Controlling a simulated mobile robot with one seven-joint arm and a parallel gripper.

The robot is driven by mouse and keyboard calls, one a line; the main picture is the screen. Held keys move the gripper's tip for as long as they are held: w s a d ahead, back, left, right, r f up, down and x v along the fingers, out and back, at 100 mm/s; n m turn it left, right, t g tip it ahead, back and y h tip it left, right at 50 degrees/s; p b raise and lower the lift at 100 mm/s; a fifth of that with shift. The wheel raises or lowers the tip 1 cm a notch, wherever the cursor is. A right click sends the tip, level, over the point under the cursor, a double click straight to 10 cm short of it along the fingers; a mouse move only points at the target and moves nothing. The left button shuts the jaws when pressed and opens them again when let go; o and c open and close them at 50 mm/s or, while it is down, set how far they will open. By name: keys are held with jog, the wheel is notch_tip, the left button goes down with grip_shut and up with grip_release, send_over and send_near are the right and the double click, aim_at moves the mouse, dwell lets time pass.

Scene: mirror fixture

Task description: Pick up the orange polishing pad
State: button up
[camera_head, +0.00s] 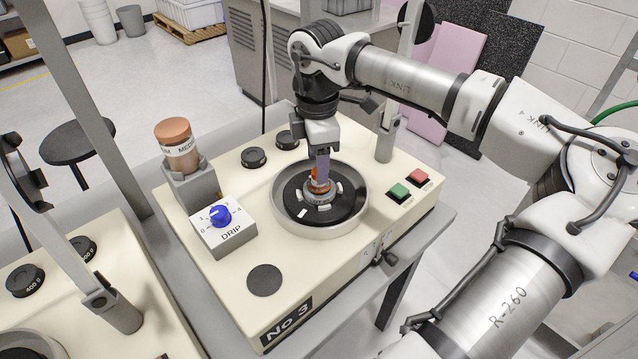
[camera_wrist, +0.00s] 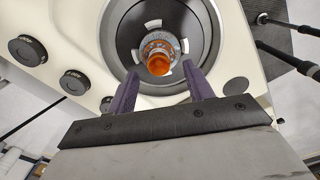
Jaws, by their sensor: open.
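The orange piece (camera_head: 317,186), the only orange thing in the round bowl, stands upright on a grey collar at the bowl's centre. I take it for the polishing pad, though it looks like a short cylinder. The wrist view shows its round orange top (camera_wrist: 158,63). My gripper (camera_head: 322,178) points down over the bowl, with its purple fingers close to the orange piece. In the wrist view my gripper (camera_wrist: 160,74) is open, one finger either side of the orange top in the picture. I cannot tell whether the fingertips reach down around it. Nothing is held.
The bowl's grey rim (camera_head: 283,222) surrounds a dark disc (camera_head: 345,205). A bottle with an orange-brown lid (camera_head: 172,130) stands in a holder at left. A drip box with a blue knob (camera_head: 220,214), green button (camera_head: 398,192) and red button (camera_head: 419,177) flank the bowl. An upright post (camera_head: 386,140) stands behind.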

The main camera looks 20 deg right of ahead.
notch_tip(320, 180, down, 4)
jog(key=shift+d+r+b, duration=0.1)
jog(key=shift+d+b, duration=0.05)
jog(key=shift+b, duration=0.35)
jog(key=shift+r, duration=0.1)
grip_shut()
